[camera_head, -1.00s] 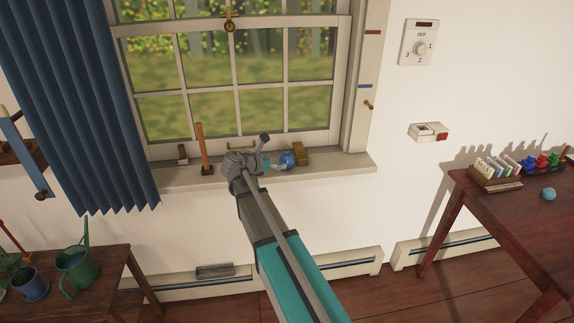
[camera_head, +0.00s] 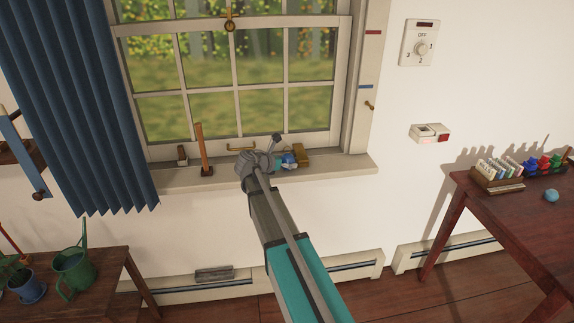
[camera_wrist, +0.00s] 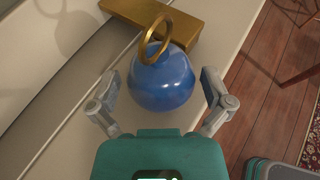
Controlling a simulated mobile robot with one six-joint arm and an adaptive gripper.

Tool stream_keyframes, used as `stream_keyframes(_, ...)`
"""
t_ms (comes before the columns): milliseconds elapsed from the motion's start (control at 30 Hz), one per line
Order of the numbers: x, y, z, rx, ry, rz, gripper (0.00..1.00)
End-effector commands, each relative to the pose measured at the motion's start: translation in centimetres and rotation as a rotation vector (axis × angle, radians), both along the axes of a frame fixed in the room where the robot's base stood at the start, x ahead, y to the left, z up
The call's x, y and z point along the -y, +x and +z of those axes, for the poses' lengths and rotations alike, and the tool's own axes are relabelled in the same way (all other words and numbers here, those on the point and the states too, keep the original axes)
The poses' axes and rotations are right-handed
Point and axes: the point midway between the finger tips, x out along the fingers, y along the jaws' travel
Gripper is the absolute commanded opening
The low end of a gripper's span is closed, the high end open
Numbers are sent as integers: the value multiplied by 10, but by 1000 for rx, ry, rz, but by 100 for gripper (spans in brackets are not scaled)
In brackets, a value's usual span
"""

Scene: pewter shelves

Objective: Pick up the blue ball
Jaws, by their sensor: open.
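The blue ball (camera_wrist: 161,82) sits on the windowsill, with a brass ring standing on its top. In the wrist view it lies between the two spread fingers of my gripper (camera_wrist: 160,100), which is open. A gap shows between each finger and the ball. In the head view the blue ball (camera_head: 289,159) is partly hidden behind my gripper (camera_head: 283,158), which reaches over the sill from the left of it.
A brass block (camera_wrist: 150,20) lies on the sill (camera_head: 345,167) just beyond the ball. A wooden-handled tool (camera_head: 201,150) stands to the left. The window (camera_head: 235,80) rises behind. A table (camera_head: 520,210) with small items, including a light-blue ball (camera_head: 551,196), stands at right.

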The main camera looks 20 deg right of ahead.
Motion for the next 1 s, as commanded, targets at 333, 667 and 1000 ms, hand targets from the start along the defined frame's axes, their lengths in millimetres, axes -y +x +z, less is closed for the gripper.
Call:
stream_keyframes(333, 8, 3, -4, 0, 0, 1, 100)
stream_keyframes(667, 10, 3, -4, 0, 0, 0, 100)
stream_keyframes(1000, 9, 3, -4, 0, 0, 0, 42)
